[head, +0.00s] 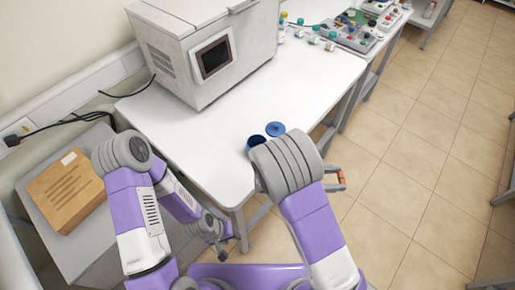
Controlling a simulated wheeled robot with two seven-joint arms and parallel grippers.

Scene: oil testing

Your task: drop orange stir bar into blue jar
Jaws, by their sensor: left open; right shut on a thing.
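A blue jar (256,141) stands near the front right corner of the white table, partly hidden by my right arm. A blue lid-like disc (275,129) lies on the table just behind and to the right of it. My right gripper (341,180) is shut on the small orange stir bar (341,175), out past the table's right edge, over the floor. It is to the right of the jar and apart from it. My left gripper (220,246) is open and low in front of the table's front edge, with no object seen in it.
A large white machine with a dark screen (216,57) stands at the back of the table. Several small bottles (313,38) and a tray of parts (351,38) are at the far right end. The table's middle is clear.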

